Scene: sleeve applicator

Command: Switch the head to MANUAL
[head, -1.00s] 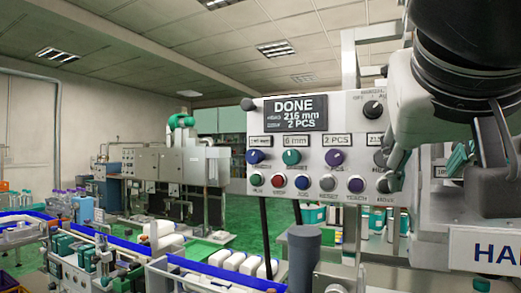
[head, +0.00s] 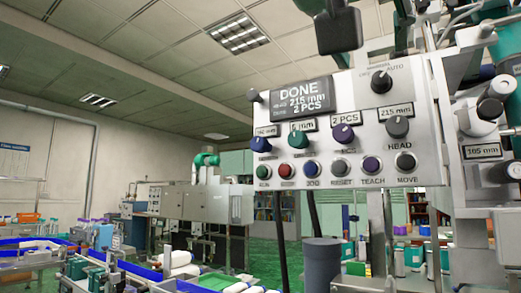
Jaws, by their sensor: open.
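The control panel (head: 350,110) is a pale, tilted box on the right. At its upper right is a black rotary selector (head: 381,81) with small labels around it. AUTO reads on its right; the other labels are too small to read surely, and I cannot tell where its pointer stands. Below it a grey knob (head: 397,127) is marked HEAD, under a 215 mm label. My gripper (head: 371,27) shows only in part at the top edge. Its dark fingers are apart, above the selector and not visibly touching it.
Blue, green and purple knobs and a row of push buttons (head: 313,168) lie close below. Machine parts (head: 485,115) crowd the right side. A dark grey cylinder (head: 322,264) stands below the panel.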

